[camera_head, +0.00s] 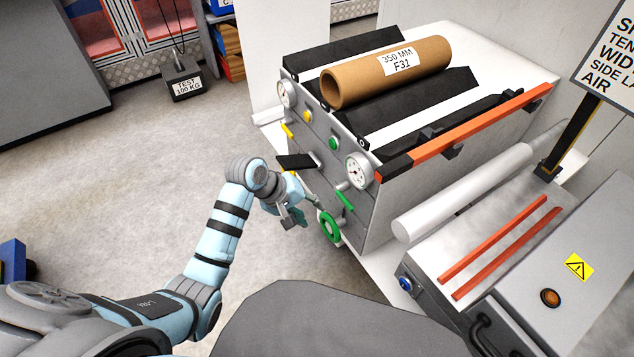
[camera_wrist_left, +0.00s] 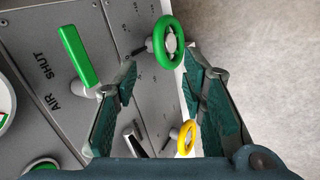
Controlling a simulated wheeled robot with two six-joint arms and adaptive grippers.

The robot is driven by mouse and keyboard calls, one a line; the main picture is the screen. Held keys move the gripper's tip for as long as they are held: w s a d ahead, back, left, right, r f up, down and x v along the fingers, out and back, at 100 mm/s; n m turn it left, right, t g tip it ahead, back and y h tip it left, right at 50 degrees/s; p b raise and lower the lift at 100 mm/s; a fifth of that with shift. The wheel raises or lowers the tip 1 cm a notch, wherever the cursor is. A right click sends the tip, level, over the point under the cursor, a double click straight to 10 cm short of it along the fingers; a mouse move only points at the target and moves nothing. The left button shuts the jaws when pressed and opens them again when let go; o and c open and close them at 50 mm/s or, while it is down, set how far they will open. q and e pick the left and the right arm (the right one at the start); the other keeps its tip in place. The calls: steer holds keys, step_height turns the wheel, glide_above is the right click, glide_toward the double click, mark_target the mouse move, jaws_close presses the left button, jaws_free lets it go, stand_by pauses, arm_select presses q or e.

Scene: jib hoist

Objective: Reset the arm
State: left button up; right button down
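My left arm reaches in from the left. Its gripper (camera_head: 296,214) is at the control panel (camera_head: 315,150) of a white machine, just left of a green handwheel (camera_head: 330,226). In the left wrist view the gripper (camera_wrist_left: 160,62) is open, with nothing held between its fingers. The green handwheel (camera_wrist_left: 168,42) shows beyond the fingertips, and a yellow ring handle (camera_wrist_left: 186,138) shows between the fingers. A green lever (camera_wrist_left: 78,56) stands left of the gripper beside the label AIR SHUT; it also shows in the head view (camera_head: 344,201). My right gripper is out of view.
A brown roll (camera_head: 385,72) marked 350 MM F31 lies on the machine. A white roll (camera_head: 460,190) and a grey cabinet (camera_head: 560,290) stand at the right. A 100 KG test weight (camera_head: 185,82) is at the back left. The floor on the left is mostly clear.

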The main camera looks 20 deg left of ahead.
arm_select(q)
steer(key=w+a+f+m+t+y+p, duration=0.1)
steer(key=w+a+f+m+t+y, duration=0.15)
steer(key=w+a+f, duration=0.25)
steer(key=s+a+f+m+y+p, duration=0.3)
steer(key=s+a+f+p, duration=0.15)
steer(key=s+f, duration=0.8)
steer(key=s+f+m+g+p, duration=0.1)
steer(key=s+f+g+p, duration=0.1)
steer(key=s, duration=1.4)
steer(key=s+f+m+g+p, duration=0.1)
steer(key=s+f, duration=0.4)
steer(key=s, duration=1.2)
steer(key=shift+s+f+g+p, duration=0.25)
steer(key=shift+g+p, duration=0.5)
steer(key=shift+g, duration=0.5)
